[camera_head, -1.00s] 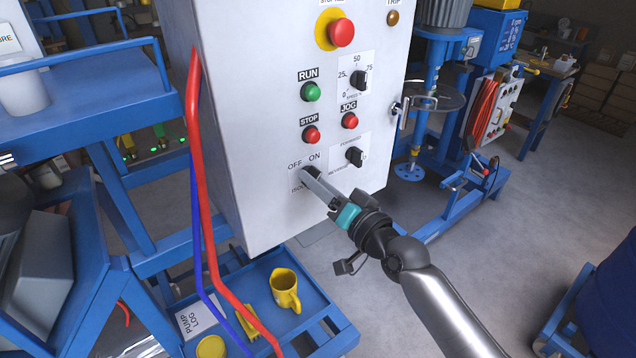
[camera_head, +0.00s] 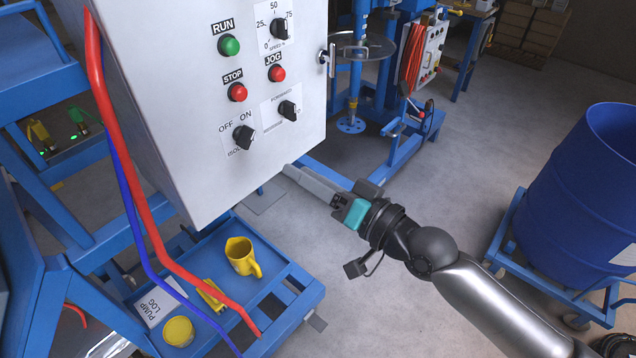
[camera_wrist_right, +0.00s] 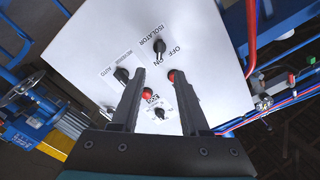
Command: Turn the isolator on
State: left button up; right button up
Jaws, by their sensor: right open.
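The isolator (camera_head: 243,136) is a black rotary knob at the lower left of the white control panel's face, below the OFF and ON labels. I cannot tell for sure which label its pointer faces. It also shows in the right wrist view (camera_wrist_right: 159,46), beyond the fingertips and with nothing around it. My right gripper (camera_head: 290,172) is to the right of and below the knob, clear of it. In the right wrist view the gripper (camera_wrist_right: 158,74) is open, with no object held between its fingers. My left gripper is not in view.
The panel (camera_head: 180,110) also carries a green RUN button (camera_head: 229,45), red STOP (camera_head: 237,92) and JOG (camera_head: 276,73) buttons, and two more black knobs. Red and blue hoses (camera_head: 150,235) hang at its left. A blue drum (camera_head: 580,190) stands right.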

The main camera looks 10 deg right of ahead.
jog(key=shift+v, duration=1.15)
jog(key=shift+w, duration=0.1)
jog(key=w+d+f+g+h+b, duration=0.1)
jog(key=d+f+h+b, duration=0.2)
jog(key=f, duration=0.9)
jog(key=w+d+f+g+h+b, duration=0.1)
jog(key=d+f+h, duration=0.3)
jog(key=f, duration=0.7)
jog(key=s+d+f+g+h+b, duration=0.1)
jog(key=s+d+f+b, duration=0.15)
jog(key=f, duration=0.65)
jog(key=s+d+f+g+b, duration=0.15)
jog(key=s+f, duration=0.25)
jog(key=f, duration=0.5)
jog(key=s+d+f+n+g+h+b, duration=0.15)
jog(key=s+f+g, duration=0.25)
jog(key=s+f, duration=0.95)
jog(key=s+a+f+n+g+b, duration=0.1)
jog(key=s+f+g, duration=0.1)
jog(key=s+f, duration=0.4)
jog(key=s+a+f+n+g+h+b, duration=0.1)
jog(key=s+f, duration=0.5)
jog(key=s, duration=0.6)
jog(key=shift+s+a+g+b, duration=0.4)
jog(key=shift+g+b, duration=0.3)
jog(key=shift+g, duration=0.35)
jog(key=shift+w, duration=0.1)
jog(key=shift+c, duration=0.2)
